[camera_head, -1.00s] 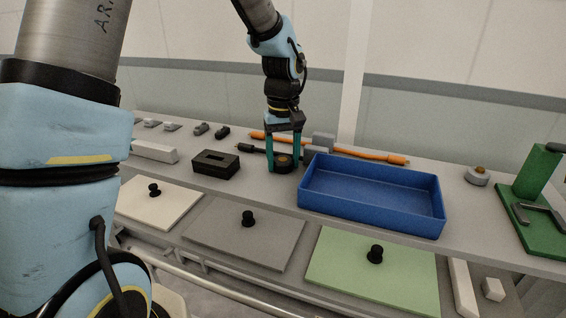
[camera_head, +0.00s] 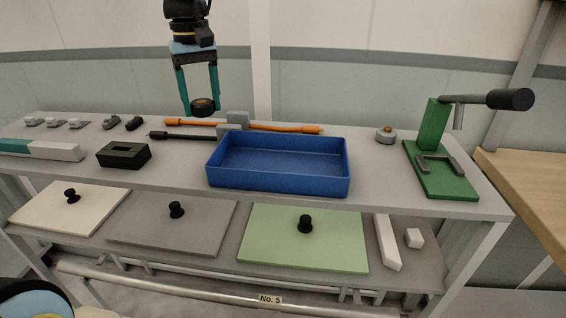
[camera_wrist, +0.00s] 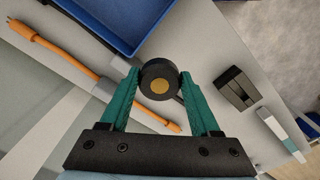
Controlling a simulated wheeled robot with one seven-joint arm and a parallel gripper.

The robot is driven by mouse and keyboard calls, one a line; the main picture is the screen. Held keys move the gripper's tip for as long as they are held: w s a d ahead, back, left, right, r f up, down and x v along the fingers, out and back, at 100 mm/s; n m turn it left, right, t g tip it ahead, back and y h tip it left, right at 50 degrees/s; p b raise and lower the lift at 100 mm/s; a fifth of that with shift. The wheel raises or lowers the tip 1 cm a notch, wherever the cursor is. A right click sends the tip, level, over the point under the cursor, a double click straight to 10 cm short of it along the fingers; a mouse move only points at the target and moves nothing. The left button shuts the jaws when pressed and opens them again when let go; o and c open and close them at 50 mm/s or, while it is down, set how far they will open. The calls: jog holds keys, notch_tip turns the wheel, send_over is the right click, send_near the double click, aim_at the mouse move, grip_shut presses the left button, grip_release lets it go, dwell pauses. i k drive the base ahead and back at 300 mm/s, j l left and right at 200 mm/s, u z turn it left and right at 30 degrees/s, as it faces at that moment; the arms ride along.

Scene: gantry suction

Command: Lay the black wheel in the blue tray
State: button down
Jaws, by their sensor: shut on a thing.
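The black wheel (camera_head: 203,104) has a brass-coloured centre, seen in the wrist view (camera_wrist: 159,86). My gripper (camera_head: 202,100) is shut on it, with one teal finger at each side of its rim. In the head view the wheel shows above the back of the grey table, left of the tray. The blue tray (camera_head: 278,183) is a shallow open box on the table and looks empty. In the wrist view the tray's edge (camera_wrist: 133,46) shows at the top left, apart from the wheel.
A black slotted block (camera_head: 124,156) lies left of the tray. Orange-ended (camera_head: 290,128) and black-ended (camera_head: 185,136) cables with grey blocks lie behind it. A grey knob (camera_head: 386,136) and a green clamp stand (camera_head: 438,165) are to the right. A lower shelf holds several knobbed plates.

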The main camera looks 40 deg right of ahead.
aim_at(302, 171)
jog(key=k+l+u, duration=0.25)
jog(key=k+l, duration=0.3)
jog(key=k+l+u, duration=0.25)
jog(key=k+l, duration=0.3)
